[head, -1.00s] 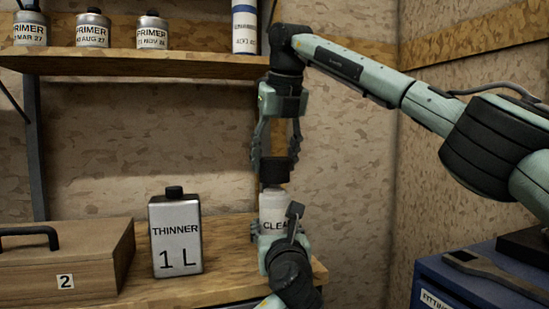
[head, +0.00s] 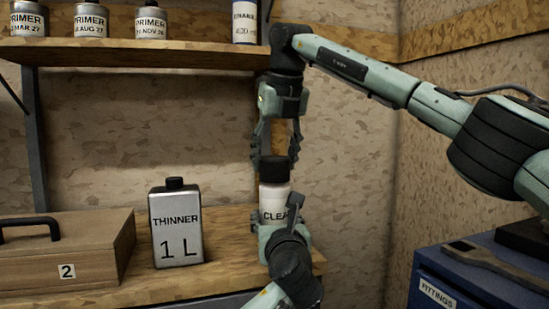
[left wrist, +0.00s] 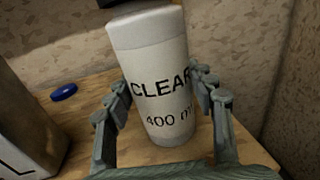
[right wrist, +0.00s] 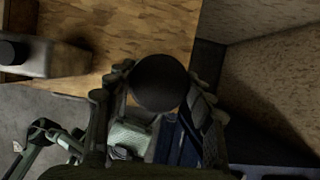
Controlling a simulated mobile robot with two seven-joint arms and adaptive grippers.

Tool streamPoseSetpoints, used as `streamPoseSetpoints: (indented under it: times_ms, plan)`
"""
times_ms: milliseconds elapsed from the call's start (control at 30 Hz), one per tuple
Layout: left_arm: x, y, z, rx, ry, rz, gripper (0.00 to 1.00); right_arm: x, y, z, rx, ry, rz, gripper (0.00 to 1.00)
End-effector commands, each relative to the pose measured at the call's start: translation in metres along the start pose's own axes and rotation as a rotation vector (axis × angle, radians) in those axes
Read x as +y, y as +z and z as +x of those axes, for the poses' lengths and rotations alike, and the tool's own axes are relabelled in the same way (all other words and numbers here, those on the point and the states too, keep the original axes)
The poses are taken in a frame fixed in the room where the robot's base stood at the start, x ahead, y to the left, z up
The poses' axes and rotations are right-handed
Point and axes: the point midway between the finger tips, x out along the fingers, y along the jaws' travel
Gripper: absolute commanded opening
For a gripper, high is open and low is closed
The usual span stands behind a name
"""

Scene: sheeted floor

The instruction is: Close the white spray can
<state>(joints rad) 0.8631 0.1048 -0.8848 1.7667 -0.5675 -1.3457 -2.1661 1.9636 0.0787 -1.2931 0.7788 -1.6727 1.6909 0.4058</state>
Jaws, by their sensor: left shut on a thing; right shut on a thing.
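The white spray can (head: 274,203), labelled CLEAR, stands upright in my left gripper (head: 284,238) near the bench's right end. The left wrist view shows the can (left wrist: 155,80) between both fingers, with its 400 ml marking. My right gripper (head: 276,135) points down from above and is shut on a black cap (head: 274,169). The cap is right over the can's top; whether they touch or a thin gap remains I cannot tell. In the right wrist view the round cap (right wrist: 158,82) sits between the fingers and hides the can.
A THINNER tin (head: 177,225) and a wooden box (head: 65,250) marked 2 stand left on the bench (head: 225,222). A shelf (head: 130,52) with tins is above. A blue cabinet (head: 440,275) holds a wrench.

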Motion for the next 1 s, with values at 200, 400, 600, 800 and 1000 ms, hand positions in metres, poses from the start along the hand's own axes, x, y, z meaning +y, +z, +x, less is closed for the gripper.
streamPoseSetpoints:
  times_ms: [200,400,600,800,1000]
  plan:
    - [0.000,-0.001,0.000,0.001,0.000,0.000,0.03,-0.001,-0.001,0.004,0.000,0.000,0.001,0.40]
    - [0.000,-0.001,0.000,0.001,0.000,0.000,0.03,-0.001,-0.003,0.007,0.000,-0.001,0.000,0.40]
    - [0.000,-0.001,0.000,0.001,0.000,0.000,0.03,-0.001,-0.005,0.011,0.001,-0.001,0.000,0.40]
    - [0.000,-0.001,0.000,0.001,0.000,0.000,0.03,0.000,-0.005,0.012,0.001,-0.001,0.000,0.72]
    - [0.000,-0.001,0.000,0.001,0.000,0.000,0.03,0.000,-0.005,0.011,0.000,0.000,0.000,0.77]
